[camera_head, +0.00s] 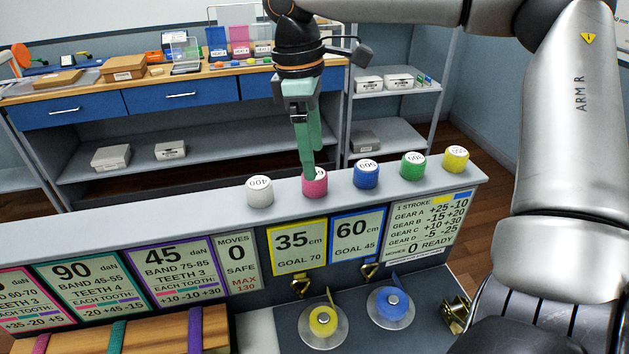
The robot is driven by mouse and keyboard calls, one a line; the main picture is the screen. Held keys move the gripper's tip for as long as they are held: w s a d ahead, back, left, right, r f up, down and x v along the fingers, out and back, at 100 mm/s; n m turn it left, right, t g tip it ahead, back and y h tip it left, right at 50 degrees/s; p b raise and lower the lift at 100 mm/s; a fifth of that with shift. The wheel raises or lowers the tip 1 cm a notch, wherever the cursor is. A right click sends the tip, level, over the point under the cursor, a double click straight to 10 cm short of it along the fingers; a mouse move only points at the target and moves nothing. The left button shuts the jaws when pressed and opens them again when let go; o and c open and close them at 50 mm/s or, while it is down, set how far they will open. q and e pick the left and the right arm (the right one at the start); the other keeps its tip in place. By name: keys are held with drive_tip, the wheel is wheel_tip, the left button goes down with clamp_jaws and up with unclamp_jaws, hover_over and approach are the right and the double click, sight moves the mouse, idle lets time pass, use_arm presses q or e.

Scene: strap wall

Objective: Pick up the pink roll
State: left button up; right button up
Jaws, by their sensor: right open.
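The pink roll (315,187) stands on the grey ledge (150,222) on top of the wall, between a white roll (260,191) and a blue roll (366,174). My right gripper (309,172) points down at the pink roll, its green fingers at the roll's top and covering part of its label. The fingers overlap one another in this view, so I cannot tell whether they touch the roll. The gripper is open. My left gripper is not in view.
A green roll (413,165) and a yellow roll (456,158) stand farther right on the ledge. Sign panels cover the wall front. Below are a yellow disc (323,321) and a blue disc (391,303). A workbench (160,96) stands behind.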

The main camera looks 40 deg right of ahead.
wheel_tip(320, 180, down, 4)
drive_tip(key=shift+s+f, duration=0.1)
drive_tip(key=shift+f, duration=0.05)
drive_tip(key=shift+c, duration=0.3)
clamp_jaws()
idle(0.4)
